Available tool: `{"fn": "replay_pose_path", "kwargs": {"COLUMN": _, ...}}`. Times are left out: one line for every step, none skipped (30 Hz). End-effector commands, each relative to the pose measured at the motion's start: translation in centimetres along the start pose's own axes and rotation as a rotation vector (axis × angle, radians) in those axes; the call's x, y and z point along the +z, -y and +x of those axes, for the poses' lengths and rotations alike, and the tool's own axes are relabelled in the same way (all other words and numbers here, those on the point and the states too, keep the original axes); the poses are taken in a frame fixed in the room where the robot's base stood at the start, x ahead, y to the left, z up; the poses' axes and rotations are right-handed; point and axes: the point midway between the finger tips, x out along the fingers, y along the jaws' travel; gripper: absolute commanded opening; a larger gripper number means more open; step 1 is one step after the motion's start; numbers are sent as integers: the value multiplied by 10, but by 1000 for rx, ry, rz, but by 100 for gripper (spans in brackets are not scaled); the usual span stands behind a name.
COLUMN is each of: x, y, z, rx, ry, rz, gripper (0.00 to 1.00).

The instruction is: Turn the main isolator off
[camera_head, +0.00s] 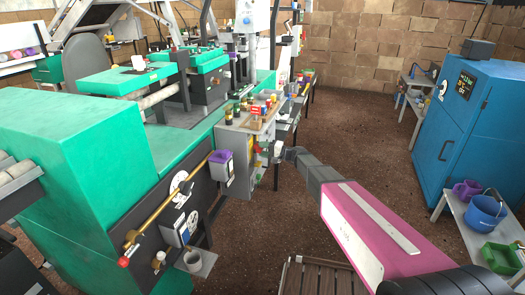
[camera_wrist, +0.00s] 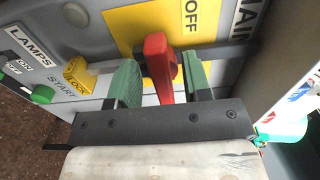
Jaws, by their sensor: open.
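The main isolator has a red handle (camera_wrist: 161,66) on a yellow plate (camera_wrist: 120,22), seen in the wrist view. The word OFF is printed on the plate, and a label reading MAIN stands at its right. My gripper (camera_wrist: 160,80) is open, with one green finger on each side of the red handle. The handle lies between the fingers; I cannot tell whether either finger touches it. In the head view my gripper (camera_head: 283,153) is at the grey control cabinet (camera_head: 240,150), and the isolator cannot be made out there.
Left of the isolator are a yellow LOCK part (camera_wrist: 80,75), a green START button (camera_wrist: 42,94) and a LAMPS switch plate (camera_wrist: 28,55). Bottles and jars (camera_head: 262,107) crowd the cabinet top. A blue cupboard (camera_head: 475,125) stands at the right, with open floor between.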

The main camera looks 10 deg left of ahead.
Motion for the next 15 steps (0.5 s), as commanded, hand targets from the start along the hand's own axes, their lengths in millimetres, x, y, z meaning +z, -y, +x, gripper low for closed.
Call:
{"fn": "replay_pose_path", "kwargs": {"x": 0, "y": 0, "z": -6, "rx": 0, "ry": -2, "rz": 0, "gripper": 45}}
{"fn": "replay_pose_path", "kwargs": {"x": 0, "y": 0, "z": -10, "rx": 1, "ry": -2, "rz": 0, "gripper": 45}}
{"fn": "replay_pose_path", "kwargs": {"x": 1, "y": 0, "z": -16, "rx": 1, "ry": -2, "rz": 0, "gripper": 45}}
{"fn": "replay_pose_path", "kwargs": {"x": 1, "y": 0, "z": -21, "rx": 1, "ry": -2, "rz": 0, "gripper": 45}}
{"fn": "replay_pose_path", "kwargs": {"x": 1, "y": 0, "z": -26, "rx": 1, "ry": -2, "rz": 0, "gripper": 45}}
{"fn": "replay_pose_path", "kwargs": {"x": 1, "y": 0, "z": -35, "rx": 1, "ry": -2, "rz": 0, "gripper": 45}}
{"fn": "replay_pose_path", "kwargs": {"x": 1, "y": 0, "z": -40, "rx": 1, "ry": -3, "rz": 0, "gripper": 45}}
{"fn": "replay_pose_path", "kwargs": {"x": 1, "y": 0, "z": -46, "rx": 1, "ry": -3, "rz": 0, "gripper": 45}}
{"fn": "replay_pose_path", "kwargs": {"x": 2, "y": 0, "z": -54, "rx": 1, "ry": -2, "rz": 0, "gripper": 45}}
{"fn": "replay_pose_path", "kwargs": {"x": 1, "y": 0, "z": -60, "rx": 1, "ry": -2, "rz": 0, "gripper": 45}}
{"fn": "replay_pose_path", "kwargs": {"x": 1, "y": 0, "z": -65, "rx": 1, "ry": -3, "rz": 0, "gripper": 45}}
{"fn": "replay_pose_path", "kwargs": {"x": 1, "y": 0, "z": -72, "rx": 1, "ry": -2, "rz": 0, "gripper": 45}}
{"fn": "replay_pose_path", "kwargs": {"x": 1, "y": 0, "z": -76, "rx": 1, "ry": -2, "rz": 0, "gripper": 45}}
{"fn": "replay_pose_path", "kwargs": {"x": 1, "y": 0, "z": -81, "rx": 1, "ry": -2, "rz": 0, "gripper": 45}}
{"fn": "replay_pose_path", "kwargs": {"x": 1, "y": 0, "z": -86, "rx": 1, "ry": -2, "rz": 0, "gripper": 45}}
